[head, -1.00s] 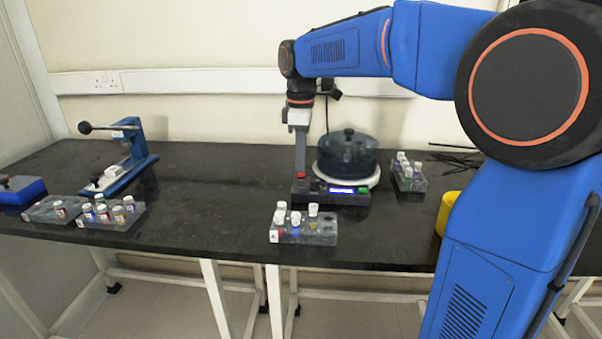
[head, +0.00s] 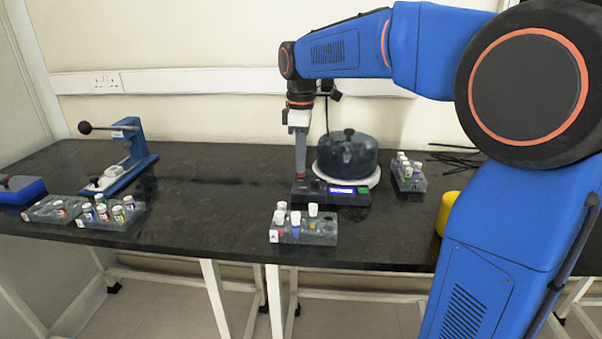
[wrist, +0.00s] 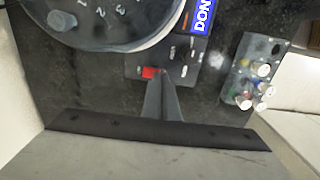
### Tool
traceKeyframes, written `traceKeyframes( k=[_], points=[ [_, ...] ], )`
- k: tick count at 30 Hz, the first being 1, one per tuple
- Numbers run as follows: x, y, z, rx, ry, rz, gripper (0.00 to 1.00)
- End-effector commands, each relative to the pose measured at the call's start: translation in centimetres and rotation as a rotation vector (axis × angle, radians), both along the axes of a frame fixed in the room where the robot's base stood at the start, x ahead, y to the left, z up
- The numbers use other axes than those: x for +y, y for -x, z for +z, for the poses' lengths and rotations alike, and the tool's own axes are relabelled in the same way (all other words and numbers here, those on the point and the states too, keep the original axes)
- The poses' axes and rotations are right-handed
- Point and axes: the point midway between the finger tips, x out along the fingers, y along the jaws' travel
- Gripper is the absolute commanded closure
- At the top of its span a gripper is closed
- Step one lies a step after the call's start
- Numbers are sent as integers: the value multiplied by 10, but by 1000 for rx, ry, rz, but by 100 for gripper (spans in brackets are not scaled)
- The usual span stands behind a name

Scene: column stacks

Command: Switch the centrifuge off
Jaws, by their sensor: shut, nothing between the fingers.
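The centrifuge (head: 347,158) is a round dark tub with a see-through lid and black knob, on a pale ring. The lid looks closed. Its control panel (head: 331,197) sits in front, with a lit blue display (head: 342,190) and a green button (head: 364,189). In the wrist view the display (wrist: 203,15) reads "DON", cut off by the frame. A red button (wrist: 150,72) is on the panel's left end. My gripper (head: 300,173) is shut and empty, pointing down at the red button. Its fingertips (wrist: 160,74) are right at the button's edge; I cannot tell whether they touch.
A vial rack (head: 304,231) stands in front of the panel, another (head: 408,176) right of the centrifuge. Two racks (head: 110,214) and a blue press (head: 124,165) are at left. A yellow container (head: 446,212) is near my arm. The bench between is clear.

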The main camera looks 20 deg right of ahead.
Motion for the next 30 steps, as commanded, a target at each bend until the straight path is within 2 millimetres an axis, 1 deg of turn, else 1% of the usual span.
traceKeyframes(
  k=[30],
  points=[
    [0, 0, -13, 0, 0, 0, 100]
  ],
)
